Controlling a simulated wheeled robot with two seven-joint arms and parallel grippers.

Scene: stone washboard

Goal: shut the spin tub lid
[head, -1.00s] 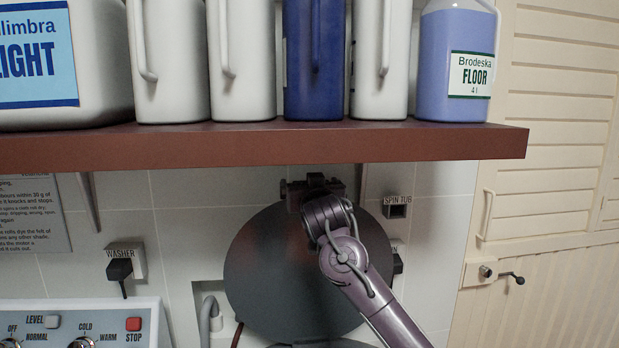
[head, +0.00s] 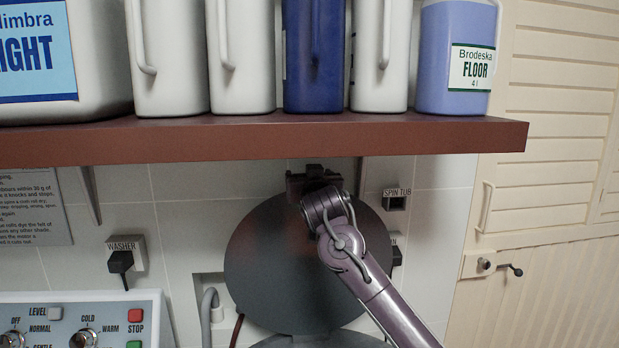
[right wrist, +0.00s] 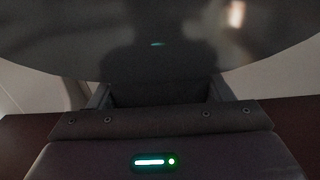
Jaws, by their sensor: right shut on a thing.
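The spin tub lid (head: 262,265) is a dark grey round disc. It stands raised, nearly upright, in front of the tiled wall in the head view. Its face also fills the top of the right wrist view (right wrist: 160,40). My right gripper (head: 313,178) is at the lid's top edge, below the shelf, and is shut on the lid's rim. In the right wrist view my gripper (right wrist: 160,92) has the lid's edge between its fingers. Part of the spin tub's top (head: 310,341) shows at the bottom of the head view. My left gripper is out of view.
A brown shelf (head: 200,143) with several jugs hangs close above my right gripper. The washer control panel (head: 70,320) is at the lower left. A grey hose (head: 208,315) is left of the lid. A louvred door (head: 555,180) is at the right.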

